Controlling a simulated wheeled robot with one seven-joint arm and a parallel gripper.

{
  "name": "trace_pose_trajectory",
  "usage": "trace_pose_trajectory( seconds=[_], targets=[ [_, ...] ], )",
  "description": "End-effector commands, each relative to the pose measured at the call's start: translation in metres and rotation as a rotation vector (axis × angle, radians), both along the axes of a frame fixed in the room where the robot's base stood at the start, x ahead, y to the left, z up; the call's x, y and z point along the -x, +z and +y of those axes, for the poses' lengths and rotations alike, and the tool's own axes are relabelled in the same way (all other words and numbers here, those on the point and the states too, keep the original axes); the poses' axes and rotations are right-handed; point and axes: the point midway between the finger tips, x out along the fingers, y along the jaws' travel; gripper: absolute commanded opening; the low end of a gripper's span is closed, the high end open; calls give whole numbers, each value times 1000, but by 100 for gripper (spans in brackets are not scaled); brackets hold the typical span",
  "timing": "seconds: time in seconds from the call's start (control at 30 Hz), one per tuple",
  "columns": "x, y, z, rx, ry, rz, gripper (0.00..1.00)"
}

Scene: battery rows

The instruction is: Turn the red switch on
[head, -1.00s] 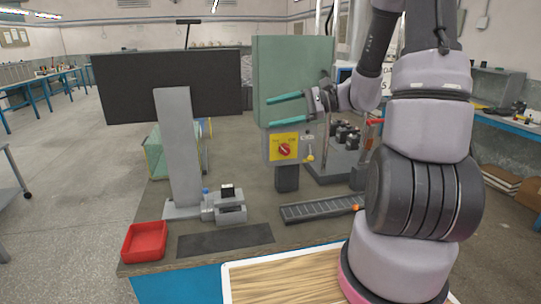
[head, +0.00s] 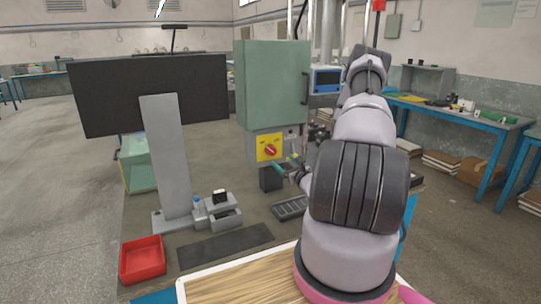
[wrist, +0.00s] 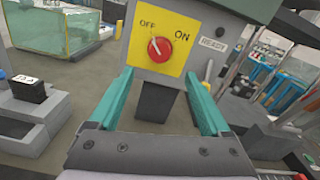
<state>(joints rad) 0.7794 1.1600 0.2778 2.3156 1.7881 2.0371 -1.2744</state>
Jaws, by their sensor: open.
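The red switch (head: 271,150) is a round knob on a yellow plate (head: 260,156) on the front of a grey box under a green cabinet (head: 270,85). In the wrist view the knob (wrist: 159,49) sits between the printed words OFF and ON, and its pale pointer mark leans to the upper left, toward OFF. My gripper (wrist: 160,100) has two teal fingers spread wide apart, with nothing between them. The fingers are below and in front of the knob, not touching it. In the head view my gripper (head: 286,167) shows small beside the box's lower right, partly hidden by my arm.
A dark monitor (head: 150,92) on a grey stand is at left. A red tray (head: 142,259), a grey vise (head: 222,209) and a dark mat (head: 225,246) lie on the bench. A ribbed black strip (head: 290,208) lies near my arm. A glass-sided box (wrist: 60,30) stands behind.

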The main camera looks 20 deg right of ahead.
Motion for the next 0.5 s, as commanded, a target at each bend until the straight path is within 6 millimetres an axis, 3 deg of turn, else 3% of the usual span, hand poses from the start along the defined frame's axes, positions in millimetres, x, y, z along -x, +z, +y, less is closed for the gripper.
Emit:
trace_pose_trajectory(
  seconds=[0.3, 0.5],
  targets=[
    [-61, 2, 3, 3, 4, -4, 82],
    [-87, 1, 4, 1, 5, -3, 82]
  ],
)
